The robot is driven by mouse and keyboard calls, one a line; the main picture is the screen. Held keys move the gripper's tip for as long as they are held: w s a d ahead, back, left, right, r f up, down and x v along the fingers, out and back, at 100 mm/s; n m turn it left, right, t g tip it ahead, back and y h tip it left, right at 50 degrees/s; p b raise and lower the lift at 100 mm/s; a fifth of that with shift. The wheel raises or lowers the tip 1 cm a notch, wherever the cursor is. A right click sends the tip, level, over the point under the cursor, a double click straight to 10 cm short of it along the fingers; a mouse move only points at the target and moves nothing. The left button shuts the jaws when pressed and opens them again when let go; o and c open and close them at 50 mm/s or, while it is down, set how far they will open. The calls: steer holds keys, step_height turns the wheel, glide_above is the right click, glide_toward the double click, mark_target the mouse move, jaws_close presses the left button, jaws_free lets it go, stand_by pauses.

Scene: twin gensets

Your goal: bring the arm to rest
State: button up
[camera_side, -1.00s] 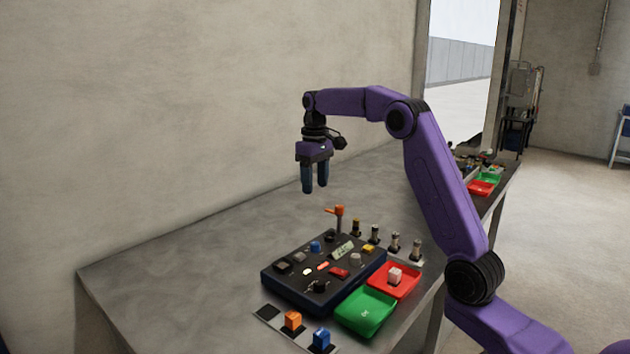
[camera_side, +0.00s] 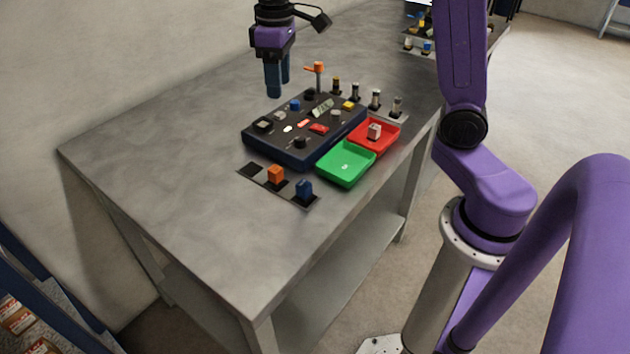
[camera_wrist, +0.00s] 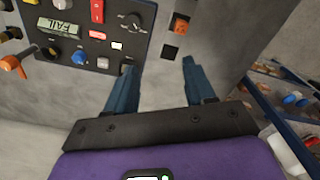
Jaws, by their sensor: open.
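My gripper (camera_side: 280,88) hangs fingers down above the table, over the back left of the dark control panel (camera_side: 258,144). In the wrist view my gripper (camera_wrist: 159,68) has its two blue fingers apart with nothing between them. The panel (camera_wrist: 118,73) also shows there, and its display (camera_wrist: 59,29) reads FAIL. The fingers look clear of the panel and table in the side view.
An orange-handled lever (camera_side: 318,72) stands behind the panel, with several upright posts right of it. A red tray (camera_side: 392,127) holds a pale block (camera_side: 374,131); the green tray (camera_side: 338,172) looks empty. Orange (camera_side: 276,175) and blue (camera_side: 304,189) blocks sit on a strip in front.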

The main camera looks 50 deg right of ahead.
steer(key=s+a+f+n, duration=0.1)
steer(key=s+f+n, duration=0.2)
steer(key=s, duration=1.1)
steer(key=s+a+f+n, duration=0.1)
steer(key=s+f+n, duration=0.3)
steer(key=s, duration=1)
steer(key=shift+f, duration=0.2)
